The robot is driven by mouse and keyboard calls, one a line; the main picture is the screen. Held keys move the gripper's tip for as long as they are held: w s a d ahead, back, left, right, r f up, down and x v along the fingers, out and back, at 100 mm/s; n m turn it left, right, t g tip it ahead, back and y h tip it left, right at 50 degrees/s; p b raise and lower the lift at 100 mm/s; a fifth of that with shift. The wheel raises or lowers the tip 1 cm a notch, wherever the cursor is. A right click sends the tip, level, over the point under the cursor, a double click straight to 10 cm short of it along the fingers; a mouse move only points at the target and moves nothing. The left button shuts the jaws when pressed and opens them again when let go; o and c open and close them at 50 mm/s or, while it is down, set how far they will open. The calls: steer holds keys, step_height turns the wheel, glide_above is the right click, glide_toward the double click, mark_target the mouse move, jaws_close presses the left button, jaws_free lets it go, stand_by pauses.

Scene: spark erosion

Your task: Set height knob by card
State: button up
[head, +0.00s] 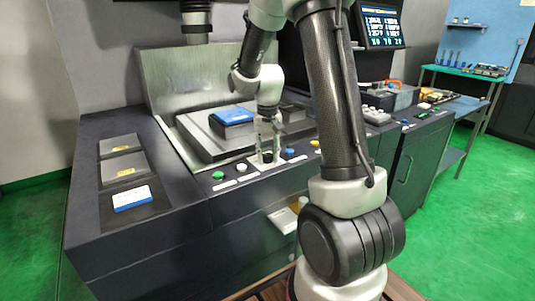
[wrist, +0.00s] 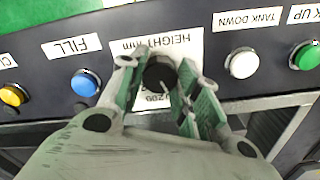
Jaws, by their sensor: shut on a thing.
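The black height knob (wrist: 157,74) sits on the machine's front panel, under an upside-down label (wrist: 165,44) reading "HEIGHT mm". My gripper (wrist: 158,80) is shut on the knob, one finger on each side. In the head view my gripper (head: 267,143) reaches down to the panel, and the knob is mostly hidden between its fingers. A light pointer mark shows on the knob; part of the scale, with "200", shows between the fingers, and the rest is covered. A white-and-blue card (head: 132,198) lies on the left cabinet top; its writing is too small to read.
Beside the knob are a white tank down button (wrist: 243,63), a green button (wrist: 306,55), a blue fill button (wrist: 85,83) and a yellow button (wrist: 13,95). Two grey trays (head: 124,166) lie behind the card. A screen (head: 381,26) stands behind.

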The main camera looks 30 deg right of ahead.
mark_target(267, 155)
steer(key=o, duration=1.1)
steer(key=shift+c, duration=0.2)
step_height(267, 155, up, 12)
steer(key=shift+w, duration=0.1)
steer(key=s+a+r+n+t, duration=0.2)
steer(key=s, duration=1)
steer(key=s+a+r+n+t, duration=0.2)
steer(key=s+a, duration=0.1)
steer(key=s, duration=0.9)
steer(key=shift+r+n, duration=0.3)
steer(key=shift+r, duration=0.05)
